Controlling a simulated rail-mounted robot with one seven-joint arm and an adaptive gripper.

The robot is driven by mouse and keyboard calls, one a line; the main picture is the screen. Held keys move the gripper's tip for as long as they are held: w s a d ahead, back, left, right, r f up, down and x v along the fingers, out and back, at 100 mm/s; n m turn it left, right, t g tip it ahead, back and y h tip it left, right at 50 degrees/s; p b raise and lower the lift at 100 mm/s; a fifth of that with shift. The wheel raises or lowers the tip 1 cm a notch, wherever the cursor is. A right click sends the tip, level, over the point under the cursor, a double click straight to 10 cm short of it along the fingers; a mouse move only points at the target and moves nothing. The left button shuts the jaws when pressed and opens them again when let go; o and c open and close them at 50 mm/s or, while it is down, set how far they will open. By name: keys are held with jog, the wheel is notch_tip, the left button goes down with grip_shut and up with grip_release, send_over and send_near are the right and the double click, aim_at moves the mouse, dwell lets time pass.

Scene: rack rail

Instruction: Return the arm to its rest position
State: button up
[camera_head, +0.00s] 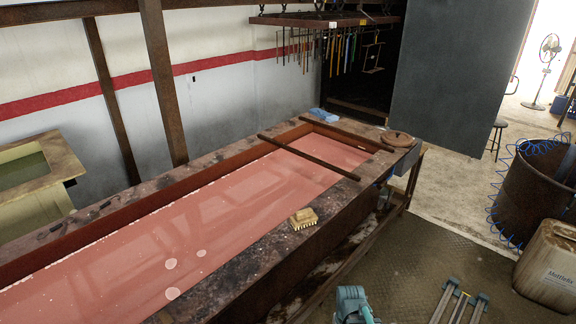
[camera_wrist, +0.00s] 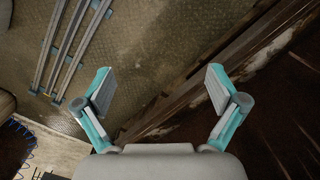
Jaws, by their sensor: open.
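My gripper (camera_wrist: 160,88) shows in the wrist view with its two grey and teal fingers spread wide. Nothing is between them. It hangs above the patterned floor (camera_wrist: 150,50), beside the dark side of the long tank at the right of that view. In the head view a teal and grey part of my arm (camera_head: 352,304) shows at the bottom edge, in front of the tank. The rest of the arm is out of view there.
The long tank (camera_head: 250,258) of pink liquid runs along the left, with a yellow brush (camera_head: 303,218) on its rim and a bar (camera_head: 308,158) across it. A drum (camera_head: 535,195) and a jerrycan (camera_head: 549,265) stand at the right. Open floor (camera_head: 455,215) lies between.

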jog(key=s+f+g+b, duration=0.6)
jog(key=s+f+b, duration=0.1)
jog(key=s+f, duration=1.7)
jog(key=shift+s+b, duration=0.4)
jog(key=shift+s, duration=0.65)
